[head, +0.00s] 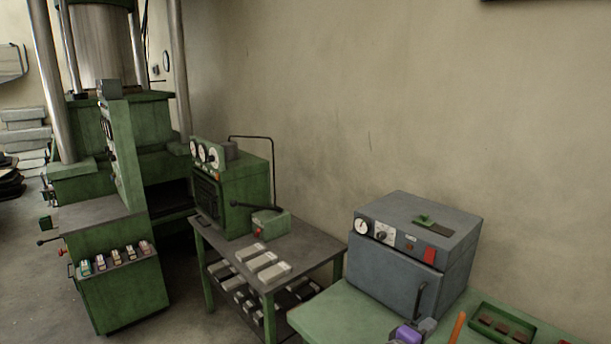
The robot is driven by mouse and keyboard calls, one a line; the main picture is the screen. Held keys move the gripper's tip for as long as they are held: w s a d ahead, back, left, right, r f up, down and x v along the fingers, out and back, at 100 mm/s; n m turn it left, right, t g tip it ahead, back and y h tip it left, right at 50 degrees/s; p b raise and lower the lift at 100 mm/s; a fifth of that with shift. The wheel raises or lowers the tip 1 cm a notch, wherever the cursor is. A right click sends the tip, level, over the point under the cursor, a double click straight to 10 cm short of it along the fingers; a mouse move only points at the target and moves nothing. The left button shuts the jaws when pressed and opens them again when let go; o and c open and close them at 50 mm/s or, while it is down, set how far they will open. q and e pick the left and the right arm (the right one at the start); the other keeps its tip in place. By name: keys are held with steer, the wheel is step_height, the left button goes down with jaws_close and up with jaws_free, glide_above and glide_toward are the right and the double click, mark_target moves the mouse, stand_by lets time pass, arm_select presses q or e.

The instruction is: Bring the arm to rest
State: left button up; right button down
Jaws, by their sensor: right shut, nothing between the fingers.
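What looks like the tip of my right gripper (426,326) shows as a small grey shape at the bottom edge, over the green table at the lower right. It is shut and empty. The rest of it and most of its arm are below the picture. A small purple item (408,333) shows right beside it; I cannot tell whether they touch. My left gripper is not in view.
A grey oven-like box (412,252) stands on the green table (340,312). A green tray (502,324) and an orange stick (457,328) lie to the right. A metal table (285,248) with grey blocks and a large green press (110,190) stand farther left.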

step_height(320, 180, down, 7)
steer(key=g+y, duration=0.1)
steer(key=g, duration=0.1)
steer(key=s+a+f+g+y, duration=0.2)
steer(key=s+f+g+y, duration=0.15)
steer(key=s+f, duration=0.5)
steer(key=s+a+f+g+y, duration=0.25)
steer(key=s+f+g, duration=0.3)
steer(key=f, duration=0.55)
steer(key=s+a+f+m+y, duration=0.5)
steer(key=s+a, duration=0.2)
steer(key=s+a+f+m+y, duration=0.5)
steer(key=s+a+m, duration=0.1)
steer(key=s+a, duration=0.1)
steer(key=shift+a+t+y, duration=0.3)
steer(key=shift+a+y, duration=0.1)
steer(key=shift+a, duration=0.3)
steer(key=c, duration=1.8)
jaws_free()
steer(key=shift+c, duration=0.2)
